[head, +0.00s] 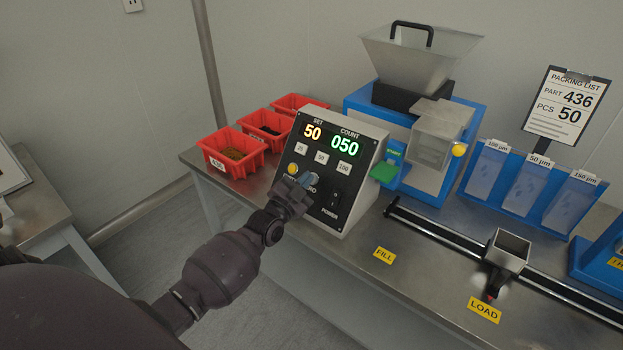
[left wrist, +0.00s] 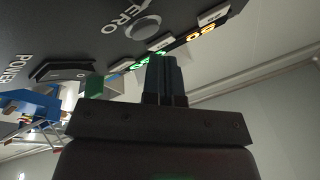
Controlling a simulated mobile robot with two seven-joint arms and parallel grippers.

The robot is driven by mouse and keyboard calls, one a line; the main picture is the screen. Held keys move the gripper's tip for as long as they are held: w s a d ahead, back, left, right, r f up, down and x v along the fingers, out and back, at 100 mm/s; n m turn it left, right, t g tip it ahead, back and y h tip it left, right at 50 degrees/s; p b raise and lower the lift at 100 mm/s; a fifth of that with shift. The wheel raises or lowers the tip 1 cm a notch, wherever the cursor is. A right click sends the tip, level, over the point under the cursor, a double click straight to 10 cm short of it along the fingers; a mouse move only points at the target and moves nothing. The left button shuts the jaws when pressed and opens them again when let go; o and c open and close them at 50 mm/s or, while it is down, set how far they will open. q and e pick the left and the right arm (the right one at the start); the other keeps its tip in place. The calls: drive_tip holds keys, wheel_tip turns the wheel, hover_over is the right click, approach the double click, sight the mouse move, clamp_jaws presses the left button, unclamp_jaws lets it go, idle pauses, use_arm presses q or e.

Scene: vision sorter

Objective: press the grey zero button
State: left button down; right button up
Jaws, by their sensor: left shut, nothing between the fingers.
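The counter's control box (head: 352,192) has a dark panel reading SET 50 and COUNT 050. The round grey zero button (left wrist: 143,27) shows in the left wrist view beside the ZERO lettering; in the head view my gripper hides it, with only part of the lettering visible. My left gripper (head: 307,180) is close in front of the panel at this button, its fingers shut and empty. In the left wrist view the fingertips (left wrist: 163,62) lie just below the button in the picture; I cannot tell whether they touch the panel.
A yellow button (head: 292,169) sits just left of my fingers, with the power switch (head: 334,197) lower right. Red bins (head: 232,150) stand left of the box. A green tab (head: 384,172) sticks out right of it. A rail (head: 450,238) with a cup crosses the table.

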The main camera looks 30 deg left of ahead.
use_arm(q)
drive_tip(key=shift+f, duration=0.1)
drive_tip(key=shift+w+f, duration=0.2)
drive_tip(key=shift+w, duration=0.1)
use_arm(e)
drive_tip(key=shift+s+a+f, duration=0.15)
drive_tip(key=shift+s+f, duration=0.15)
drive_tip(key=shift+f, duration=0.15)
drive_tip(key=shift+w+r, duration=0.1)
use_arm(q)
drive_tip(key=shift+w, duration=0.1)
use_arm(e)
drive_tip(key=shift+w+r, duration=0.15)
drive_tip(key=shift+w, duration=0.1)
drive_tip(key=shift+s, duration=0.1)
